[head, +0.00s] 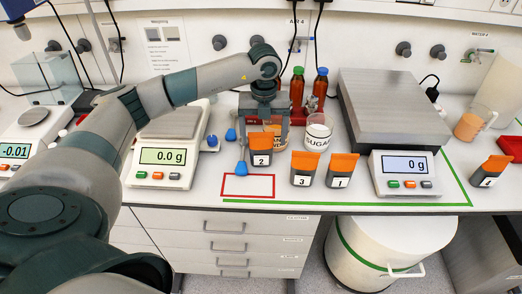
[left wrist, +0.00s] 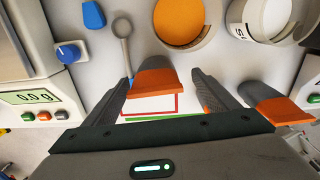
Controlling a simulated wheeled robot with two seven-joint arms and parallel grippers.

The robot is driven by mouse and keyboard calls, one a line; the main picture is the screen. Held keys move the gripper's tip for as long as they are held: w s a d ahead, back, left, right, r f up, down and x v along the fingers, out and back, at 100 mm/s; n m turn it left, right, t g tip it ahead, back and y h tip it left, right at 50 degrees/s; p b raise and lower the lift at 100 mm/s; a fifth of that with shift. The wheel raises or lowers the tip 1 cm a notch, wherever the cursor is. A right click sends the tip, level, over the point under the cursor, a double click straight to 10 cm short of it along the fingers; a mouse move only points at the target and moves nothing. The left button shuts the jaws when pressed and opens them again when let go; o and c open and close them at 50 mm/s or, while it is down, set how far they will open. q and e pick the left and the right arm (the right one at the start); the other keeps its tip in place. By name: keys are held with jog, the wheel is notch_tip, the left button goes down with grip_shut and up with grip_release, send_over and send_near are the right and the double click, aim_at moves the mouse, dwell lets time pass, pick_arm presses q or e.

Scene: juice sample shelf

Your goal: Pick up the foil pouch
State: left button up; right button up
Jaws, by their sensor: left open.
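Several dark grey pouches with orange tops and number labels stand on the bench. Pouch 2 (head: 261,159) stands behind a red outlined rectangle (head: 247,196). Pouch 3 (head: 304,180) and pouch 1 (head: 340,182) are to its right, and pouch 4 (head: 490,182) is at the far right. My left gripper (head: 264,132) is open and points down over pouch 2. In the left wrist view the orange top of pouch 2 (left wrist: 154,82) shows between the fingers, nearer the left one; I cannot tell whether they touch. Pouch 3 (left wrist: 278,108) is outside the right finger.
A sugar jar (head: 318,133) and an orange-filled jar (left wrist: 182,18) stand close behind. A small scale (head: 161,158) is on the left, a large scale display (head: 405,164) on the right. A spoon (left wrist: 122,35) lies left of pouch 2. Brown bottles (head: 321,88) stand at the back.

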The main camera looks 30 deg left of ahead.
aim_at(261, 149)
dwell(0.3)
pick_arm(q)
jog(key=shift+s+a+f+p, duration=0.1)
jog(key=shift+s+f+p, duration=0.05)
jog(key=shift+f+p, duration=0.45)
jog(key=shift+s+a+f+p, duration=0.1)
jog(key=shift+s+f+p, duration=0.05)
jog(key=shift+f+p, duration=0.35)
notch_tip(261, 149, down, 2)
jog(key=shift+p, duration=0.55)
jog(key=shift+f, duration=0.55)
jog(key=c, duration=1.3)
